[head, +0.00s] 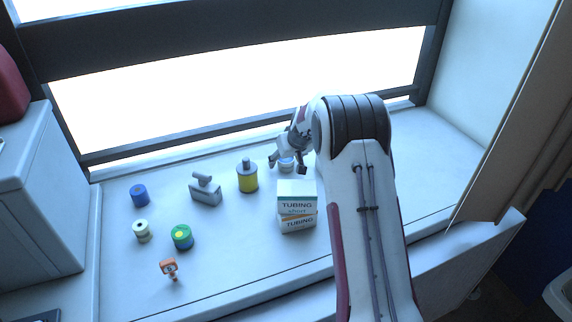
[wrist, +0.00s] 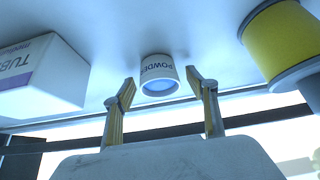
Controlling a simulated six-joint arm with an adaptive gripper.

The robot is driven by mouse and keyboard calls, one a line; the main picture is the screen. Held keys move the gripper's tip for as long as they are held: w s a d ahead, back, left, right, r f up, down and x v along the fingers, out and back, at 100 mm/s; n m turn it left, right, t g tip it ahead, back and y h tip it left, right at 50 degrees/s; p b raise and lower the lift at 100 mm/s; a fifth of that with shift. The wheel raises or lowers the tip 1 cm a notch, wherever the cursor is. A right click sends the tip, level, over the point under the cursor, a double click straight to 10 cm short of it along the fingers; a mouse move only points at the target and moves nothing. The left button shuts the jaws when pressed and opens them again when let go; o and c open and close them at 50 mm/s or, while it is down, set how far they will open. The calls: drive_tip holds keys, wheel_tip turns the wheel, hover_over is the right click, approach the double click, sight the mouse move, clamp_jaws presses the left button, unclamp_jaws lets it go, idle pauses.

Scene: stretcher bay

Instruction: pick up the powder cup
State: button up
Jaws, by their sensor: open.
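The powder cup (wrist: 158,66) is a small white cup with dark lettering and a pale blue round face. In the wrist view it is ahead of my open gripper (wrist: 160,78), lined up with the gap between the two fingertips. Neither finger visibly touches it. In the head view my gripper (head: 287,164) is near the window side of the shelf, with the cup (head: 286,167) small and partly hidden between its fingers.
Stacked tubing boxes (head: 297,190) stand close to the cup on the near side. A yellow cylinder with grey ends (head: 247,182) stands to the left. Farther left are a grey block-like item (head: 205,193), a blue spool (head: 139,195), a green-topped cylinder (head: 182,236) and an orange item (head: 169,267).

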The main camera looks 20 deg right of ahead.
idle(0.4)
drive_tip(key=c, duration=1.2)
drive_tip(key=shift+o, duration=0.2)
wheel_tip(320, 180, up, 10)
